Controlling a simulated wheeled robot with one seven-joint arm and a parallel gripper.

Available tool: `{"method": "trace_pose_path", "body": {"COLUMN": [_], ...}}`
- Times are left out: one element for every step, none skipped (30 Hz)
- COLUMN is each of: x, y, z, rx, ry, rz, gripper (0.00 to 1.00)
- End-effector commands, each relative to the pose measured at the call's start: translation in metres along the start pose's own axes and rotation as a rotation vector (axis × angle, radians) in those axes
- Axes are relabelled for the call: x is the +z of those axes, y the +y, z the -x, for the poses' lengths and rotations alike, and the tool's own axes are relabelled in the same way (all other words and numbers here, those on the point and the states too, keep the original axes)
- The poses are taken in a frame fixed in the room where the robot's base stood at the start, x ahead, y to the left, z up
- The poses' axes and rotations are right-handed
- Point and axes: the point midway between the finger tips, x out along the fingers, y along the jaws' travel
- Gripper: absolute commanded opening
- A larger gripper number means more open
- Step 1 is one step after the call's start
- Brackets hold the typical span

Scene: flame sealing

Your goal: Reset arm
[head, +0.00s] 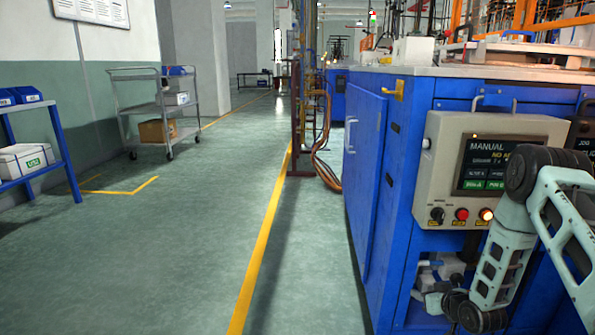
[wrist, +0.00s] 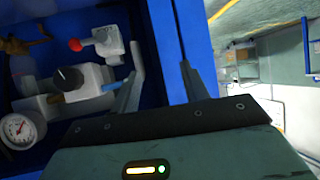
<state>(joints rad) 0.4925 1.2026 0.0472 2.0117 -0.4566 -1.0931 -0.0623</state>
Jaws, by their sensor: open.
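My arm (head: 497,262) shows at the right of the head view, bent in front of the blue machine cabinet (head: 365,190). In the wrist view my gripper (wrist: 163,62) is open, its two dark fingers apart with nothing between them. Behind the fingers is a blue cabinet edge (wrist: 168,30). I cannot make out the gripper in the head view.
A control panel (head: 447,178) reading MANUAL, with a lit orange button (head: 486,214), is close beside my arm. Open floor (head: 170,250) and a yellow line (head: 262,250) lie left of the cabinet. A grey cart (head: 160,112) and a blue shelf (head: 58,150) stand at left.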

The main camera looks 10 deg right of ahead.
Motion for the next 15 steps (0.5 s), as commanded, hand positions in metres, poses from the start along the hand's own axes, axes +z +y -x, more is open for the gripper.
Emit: {"method": "trace_pose_path", "body": {"x": [-0.025, -0.035, -0.049, -0.058, -0.066, -0.077, -0.084, -0.09, -0.098, -0.103, -0.107, -0.112, -0.115, -0.117, -0.118], "y": [-0.026, -0.041, -0.061, -0.076, -0.092, -0.113, -0.13, -0.145, -0.167, -0.183, -0.198, -0.218, -0.233, -0.247, -0.265], "z": [0.0, 0.001, 0.005, 0.009, 0.014, 0.021, 0.029, 0.037, 0.049, 0.06, 0.071, 0.088, 0.101, 0.115, 0.136], "rx": [-0.029, -0.041, -0.06, -0.074, -0.088, -0.107, -0.122, -0.136, -0.155, -0.17, -0.184, -0.203, -0.217, -0.23, -0.248], "ry": [-0.036, -0.065, -0.104, -0.133, -0.162, -0.202, -0.231, -0.261, -0.3, -0.331, -0.359, -0.4, -0.43, -0.461, -0.501], "rz": [0.021, 0.029, 0.042, 0.051, 0.061, 0.076, 0.086, 0.098, 0.115, 0.127, 0.141, 0.16, 0.174, 0.19, 0.211], "gripper": [0.45, 0.45, 0.45, 0.45, 0.45, 0.45, 0.45, 0.45, 0.45, 0.45, 0.45, 0.45, 0.45, 0.45, 0.45]}}
